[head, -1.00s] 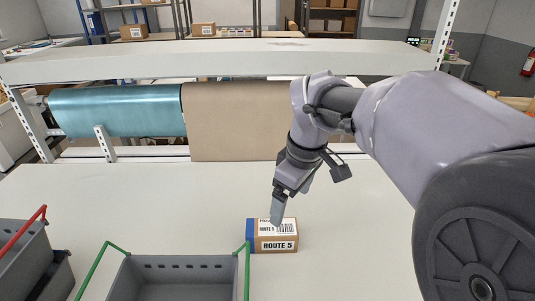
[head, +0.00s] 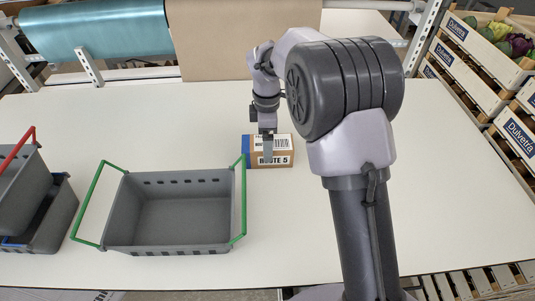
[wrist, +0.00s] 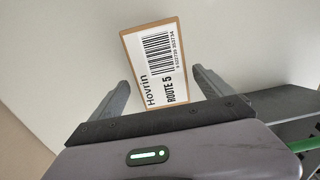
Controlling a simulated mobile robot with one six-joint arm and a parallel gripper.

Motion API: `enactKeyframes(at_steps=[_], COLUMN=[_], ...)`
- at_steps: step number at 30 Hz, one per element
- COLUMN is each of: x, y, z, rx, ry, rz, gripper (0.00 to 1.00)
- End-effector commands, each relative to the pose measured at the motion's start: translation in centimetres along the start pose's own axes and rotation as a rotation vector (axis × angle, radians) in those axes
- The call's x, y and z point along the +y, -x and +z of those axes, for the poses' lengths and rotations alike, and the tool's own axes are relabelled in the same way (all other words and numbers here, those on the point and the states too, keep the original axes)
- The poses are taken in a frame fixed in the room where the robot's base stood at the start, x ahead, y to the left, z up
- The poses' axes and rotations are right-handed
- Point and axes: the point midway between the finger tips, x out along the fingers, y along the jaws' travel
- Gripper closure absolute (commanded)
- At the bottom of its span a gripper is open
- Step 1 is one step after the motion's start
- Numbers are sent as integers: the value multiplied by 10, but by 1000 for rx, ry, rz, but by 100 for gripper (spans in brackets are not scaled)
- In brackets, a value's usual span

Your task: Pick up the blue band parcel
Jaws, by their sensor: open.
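The blue band parcel (head: 283,161) is a brown box with a blue strip at its left end and a white "ROUTE 5" label. It stands on the white table, right of the green-handled crate. My gripper (head: 267,147) points down at the parcel, and one finger hides part of its front label. In the wrist view the parcel's labelled top (wrist: 160,50) shows between and beyond the two spread fingers of my gripper (wrist: 161,77). The gripper is open with nothing held. The blue strip does not show in the wrist view.
A grey crate with green handles (head: 180,244) stands close left of the parcel. More grey bins (head: 60,222) sit at the far left. Wooden produce crates (head: 475,77) stand off the table at the right. The table (head: 130,120) behind the grey crate is clear.

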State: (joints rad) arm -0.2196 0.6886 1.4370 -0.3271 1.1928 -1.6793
Motion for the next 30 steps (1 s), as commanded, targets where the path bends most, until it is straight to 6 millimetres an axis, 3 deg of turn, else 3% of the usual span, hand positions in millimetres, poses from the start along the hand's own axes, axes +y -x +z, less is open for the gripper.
enactKeyframes(at_steps=[3, 6, 12, 25, 30], x=[-4, -3, -3, -3, -3], y=[-28, -44, -43, -43, -42], z=[2, 2, 1, 2, 1], rx=[-1, -1, 0, 0, 0], ry=[0, -1, -1, -1, -1], rz=[-2, -1, 1, 0, 1], gripper=[9, 9, 9, 94, 94])
